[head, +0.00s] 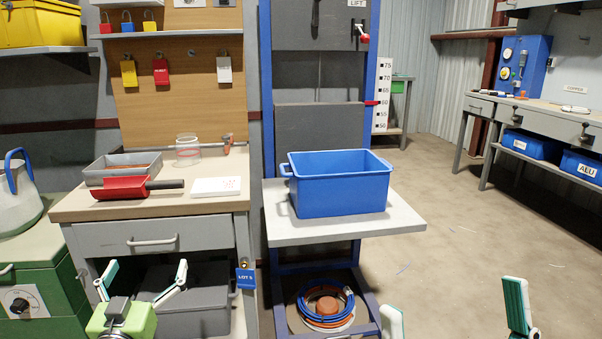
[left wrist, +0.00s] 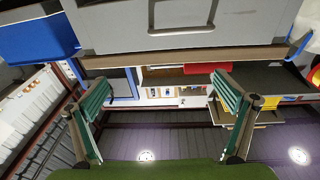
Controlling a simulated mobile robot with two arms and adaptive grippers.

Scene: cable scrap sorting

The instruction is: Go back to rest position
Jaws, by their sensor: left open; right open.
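My left gripper (head: 145,270) is low at the left in the head view, in front of the grey workbench and below its drawer. Its two fingers are spread wide with nothing between them. The left wrist view shows the same open fingers (left wrist: 160,105), with a grey drawer front above them. My right gripper (head: 455,298) is at the bottom right edge, over the open floor. Its fingertips stand far apart and empty, and the rest of it is cut off by the frame.
A blue bin (head: 340,187) stands on the grey lift platform (head: 400,220). The workbench (head: 100,208) holds a red scoop (head: 122,188), a grey tray (head: 112,172), a clear jar (head: 188,152) and a white pad (head: 216,187). Coiled cables (head: 325,305) lie below the lift. The floor at right is mostly clear.

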